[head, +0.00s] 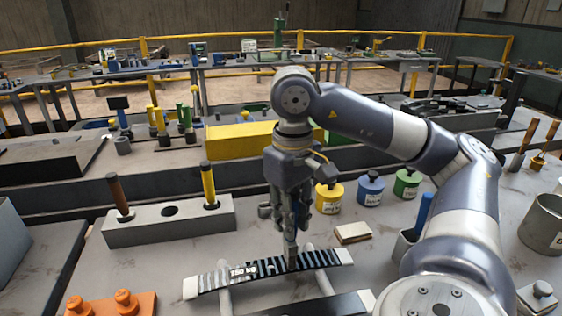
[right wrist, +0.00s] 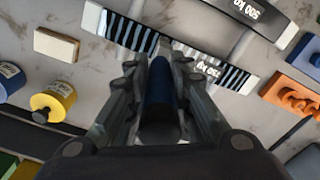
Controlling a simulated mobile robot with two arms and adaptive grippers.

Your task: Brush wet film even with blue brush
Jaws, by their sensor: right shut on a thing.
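A curved leaf labelled 750 kg (head: 215,276) lies across two pale bars in the head view, with pale ends and dark stripes over its top. It also shows in the right wrist view (right wrist: 240,78). My right gripper (head: 288,225) is over its right half, pointing down, shut on a dark blue handle, the blue brush (right wrist: 159,90). The brush's pale lower end (head: 291,256) is at the striped top; the stripes run up to it on both sides. Exact contact is hard to tell. My left gripper is not in view.
A second leaf labelled 500 kg (right wrist: 250,8) lies alongside. A grey block (head: 165,222) holds brown and yellow handles. Yellow (head: 330,198), blue (head: 370,189) and green (head: 406,183) pots stand behind. Another blue handle (head: 423,212) stands beside my arm. Orange fixture (head: 110,303) is front left.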

